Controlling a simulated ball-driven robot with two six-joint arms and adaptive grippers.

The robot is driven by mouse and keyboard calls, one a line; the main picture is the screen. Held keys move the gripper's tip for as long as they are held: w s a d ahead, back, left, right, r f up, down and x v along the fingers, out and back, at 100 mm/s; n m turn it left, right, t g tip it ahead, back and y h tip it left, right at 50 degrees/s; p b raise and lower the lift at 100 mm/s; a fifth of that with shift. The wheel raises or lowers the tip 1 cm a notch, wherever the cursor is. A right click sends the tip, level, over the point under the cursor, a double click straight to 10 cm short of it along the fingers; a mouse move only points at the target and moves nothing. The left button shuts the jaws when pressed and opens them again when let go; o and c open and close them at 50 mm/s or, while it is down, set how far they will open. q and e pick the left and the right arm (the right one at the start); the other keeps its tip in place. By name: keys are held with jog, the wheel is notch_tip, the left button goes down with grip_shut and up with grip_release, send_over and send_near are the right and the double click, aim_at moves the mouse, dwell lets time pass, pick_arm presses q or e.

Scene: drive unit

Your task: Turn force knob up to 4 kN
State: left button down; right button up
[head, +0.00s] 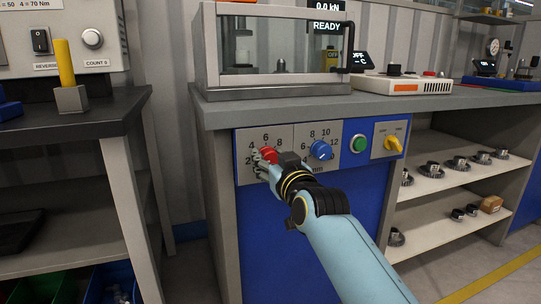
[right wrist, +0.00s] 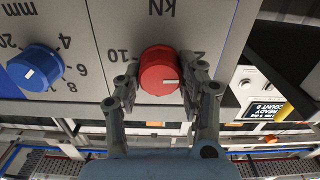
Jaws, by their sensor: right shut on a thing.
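The red force knob (head: 269,156) is on the left panel under the press, with numbers around it. It is large in the upside-down right wrist view (right wrist: 158,70), beside the letters kN. My right gripper (head: 263,160) is shut on the knob, one finger on each side (right wrist: 160,88). The knob's white mark points to the right in the right wrist view, toward the side with the 2. The finger there hides part of the scale, so the exact reading is unclear. The display (head: 327,17) shows 0.0 kN and READY. My left gripper is not in view.
A blue knob (head: 321,150) with an mm scale is right of the red one. The press enclosure (head: 225,90) stands on the bench above.

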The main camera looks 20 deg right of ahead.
jog(key=shift+r+m+p, duration=0.25)
jog(key=shift+m+p, duration=0.05)
jog(key=shift+p, duration=0.05)
jog(key=m+p, duration=0.2)
jog(key=m, duration=0.1)
jog(key=shift+f+p, duration=0.1)
jog(key=shift+p, duration=0.2)
jog(key=m, duration=0.2)
jog(key=shift+d+f+m+p, duration=0.1)
jog(key=shift+m+p, duration=0.3)
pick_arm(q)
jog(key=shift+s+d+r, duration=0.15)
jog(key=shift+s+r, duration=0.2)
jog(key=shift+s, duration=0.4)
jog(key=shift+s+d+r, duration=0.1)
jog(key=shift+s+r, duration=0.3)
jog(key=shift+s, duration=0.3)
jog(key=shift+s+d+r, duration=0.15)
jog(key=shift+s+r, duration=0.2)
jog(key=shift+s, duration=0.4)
pick_arm(e)
jog(key=shift+f+m, duration=0.1)
jog(key=shift+m, duration=1)
